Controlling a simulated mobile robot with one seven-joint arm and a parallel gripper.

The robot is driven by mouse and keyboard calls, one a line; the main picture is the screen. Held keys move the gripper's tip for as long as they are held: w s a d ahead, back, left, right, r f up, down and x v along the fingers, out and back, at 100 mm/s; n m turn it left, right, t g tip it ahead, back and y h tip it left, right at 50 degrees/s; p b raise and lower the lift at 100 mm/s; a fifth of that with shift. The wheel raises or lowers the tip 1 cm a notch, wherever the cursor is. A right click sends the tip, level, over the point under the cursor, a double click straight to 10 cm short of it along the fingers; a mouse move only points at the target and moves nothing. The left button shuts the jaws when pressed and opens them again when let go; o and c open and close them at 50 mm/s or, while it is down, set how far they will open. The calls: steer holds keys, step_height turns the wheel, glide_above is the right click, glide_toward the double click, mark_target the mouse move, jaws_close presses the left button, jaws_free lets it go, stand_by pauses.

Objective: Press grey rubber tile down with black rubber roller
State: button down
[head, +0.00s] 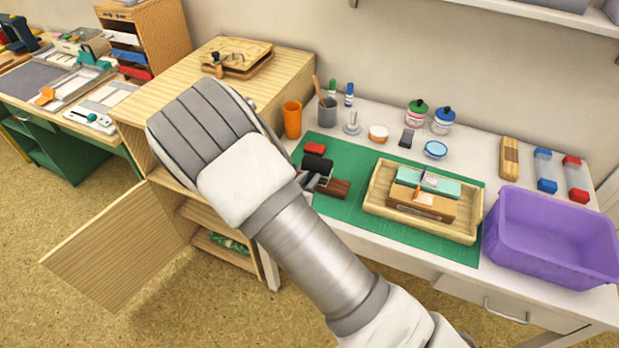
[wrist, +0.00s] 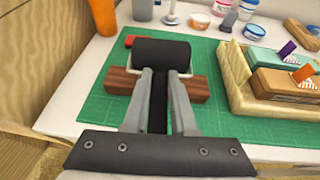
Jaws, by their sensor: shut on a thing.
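My gripper (wrist: 161,74) is shut on the dark handle of the black rubber roller (wrist: 160,54). The roller's black drum lies across the far side of a brown wooden block (wrist: 195,88) on the green cutting mat (wrist: 102,107). In the head view the roller (head: 317,163) and block (head: 338,188) show just right of my arm, which hides most of the gripper. I cannot make out the grey rubber tile for certain; the roller and fingers cover the block's middle. I cannot tell whether the drum touches anything beneath.
A red piece (head: 315,148) lies behind the roller. A wooden tray (head: 376,206) with boxes stands to the right, then a purple bin (head: 543,262). An orange cup (head: 292,120) and several jars line the back. A wooden cabinet (head: 282,70) stands left. Green mat in front is clear.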

steer(key=shift+f+b, duration=0.55)
steer(key=shift+f, duration=0.15)
stand_by(1.0)
steer(key=shift+r, duration=0.1)
steer(key=shift+r+p, duration=2.4)
steer(key=shift+r, duration=1.15)
steer(key=s+d+r, duration=0.2)
steer(key=d+r, duration=1.4)
steer(key=d, duration=0.2)
steer(key=shift+d+r, duration=0.15)
steer(key=shift+d, duration=0.05)
